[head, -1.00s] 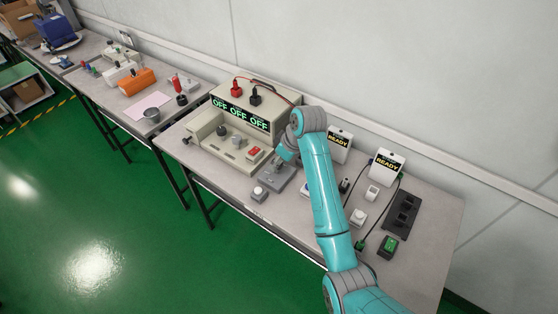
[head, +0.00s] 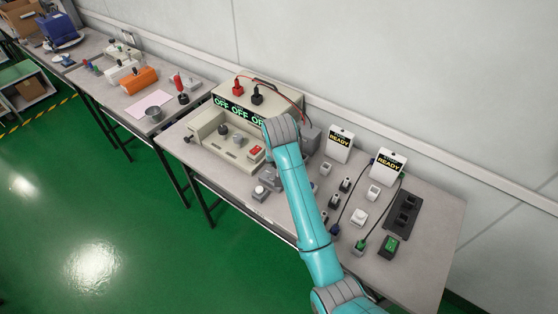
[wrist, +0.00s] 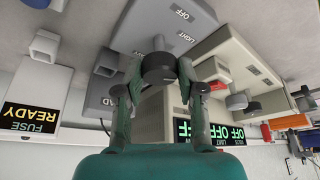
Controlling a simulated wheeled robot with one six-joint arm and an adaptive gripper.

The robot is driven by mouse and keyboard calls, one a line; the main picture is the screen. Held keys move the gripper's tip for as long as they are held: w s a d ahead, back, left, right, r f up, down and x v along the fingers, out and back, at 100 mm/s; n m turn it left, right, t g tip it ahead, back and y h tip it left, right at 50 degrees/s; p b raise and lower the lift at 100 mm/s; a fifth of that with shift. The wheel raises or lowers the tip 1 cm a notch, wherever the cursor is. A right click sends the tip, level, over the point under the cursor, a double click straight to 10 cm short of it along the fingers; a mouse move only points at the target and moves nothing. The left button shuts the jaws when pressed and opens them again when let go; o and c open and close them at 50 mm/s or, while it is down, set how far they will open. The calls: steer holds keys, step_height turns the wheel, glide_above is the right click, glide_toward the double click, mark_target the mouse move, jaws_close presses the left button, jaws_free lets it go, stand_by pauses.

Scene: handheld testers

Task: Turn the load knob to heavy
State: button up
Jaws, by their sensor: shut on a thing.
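The load knob (wrist: 157,68) is a dark grey round knob on a grey box (wrist: 160,18) marked LIGHT and OFF in the wrist view. In the head view part of the grey box (head: 268,182) shows left of my arm; the arm hides the knob and my fingers. The beige tester (head: 205,132) behind it shows OFF on its display, partly covered by my arm.
A red switch (wrist: 214,72) and the tester's casing (wrist: 237,65) stand close to my right finger in the wrist view.

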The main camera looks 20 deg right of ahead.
steer(key=m+h, duration=0.1)
steer(key=m, duration=0.2)
steer(key=shift+a+m+g, duration=0.15)
steer(key=shift+m+g, duration=0.25)
steer(key=m+g+h, duration=0.1)
steer(key=m, duration=0.2)
steer(key=shift+w+m, duration=0.1)
steer(key=shift+m, duration=0.2)
steer(key=m+g, duration=0.1)
steer(key=m, duration=0.2)
steer(key=m+g+h, duration=0.1)
steer(key=m, duration=0.2)
steer(key=shift+w+a, duration=0.15)
steer(key=shift+w, duration=0.05)
steer(key=shift+f+m, duration=0.1)
steer(key=shift+m, duration=0.2)
steer(key=o, duration=1.1)
steer(key=shift+o, duration=0.2)
